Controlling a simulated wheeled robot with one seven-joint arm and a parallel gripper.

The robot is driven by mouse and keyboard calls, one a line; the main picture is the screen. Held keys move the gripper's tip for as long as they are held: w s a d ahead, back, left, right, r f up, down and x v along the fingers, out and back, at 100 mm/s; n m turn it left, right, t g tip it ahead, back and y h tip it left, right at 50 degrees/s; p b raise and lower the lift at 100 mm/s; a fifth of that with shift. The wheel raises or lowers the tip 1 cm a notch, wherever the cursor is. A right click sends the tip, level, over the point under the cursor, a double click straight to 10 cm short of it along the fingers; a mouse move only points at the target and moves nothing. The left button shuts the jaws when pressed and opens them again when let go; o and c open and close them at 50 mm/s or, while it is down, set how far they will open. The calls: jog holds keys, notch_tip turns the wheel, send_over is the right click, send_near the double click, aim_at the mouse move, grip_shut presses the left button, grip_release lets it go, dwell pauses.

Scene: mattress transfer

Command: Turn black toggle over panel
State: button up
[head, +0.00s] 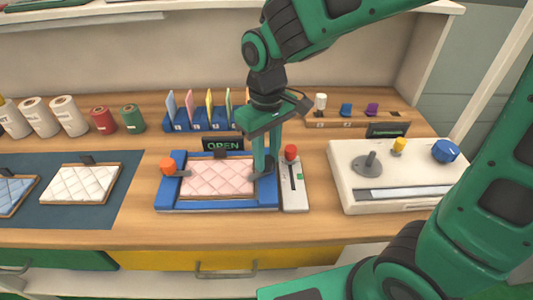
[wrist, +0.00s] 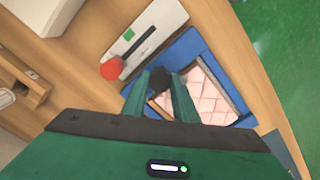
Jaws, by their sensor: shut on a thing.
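The pale pink quilted panel (head: 220,177) lies in a blue frame (head: 215,208) on the wooden bench. It also shows in the wrist view (wrist: 206,98). My gripper (head: 262,172) points down at the frame's right side. In the wrist view my gripper (wrist: 160,78) is shut on the black toggle (wrist: 158,81), which sits between the fingertips by the panel's edge. In the head view the fingers mostly hide this toggle, so its exact angle is unclear. An orange-knobbed toggle (head: 168,165) stands at the frame's left side, its dark bar reaching the panel's edge.
A sign (head: 222,145) reading OPEN stands behind the frame. A red-knobbed slider (head: 291,152) is close to the right of my gripper. A white machine (head: 350,190) stands farther right. A rack of coloured cards (head: 180,122) is behind. A white quilted panel (head: 82,183) lies left.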

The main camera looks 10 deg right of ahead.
aim_at(267, 158)
jog(key=m, duration=0.5)
jog(key=shift+w+r+m, duration=0.15)
jog(key=shift+w+m, duration=0.1)
jog(key=shift+m, duration=0.05)
dwell(0.4)
jog(key=o, duration=1.1)
jog(key=shift+s, duration=0.1)
jog(key=shift+c, duration=0.2)
notch_tip(267, 158, up, 11)
jog(key=shift+f, duration=0.2)
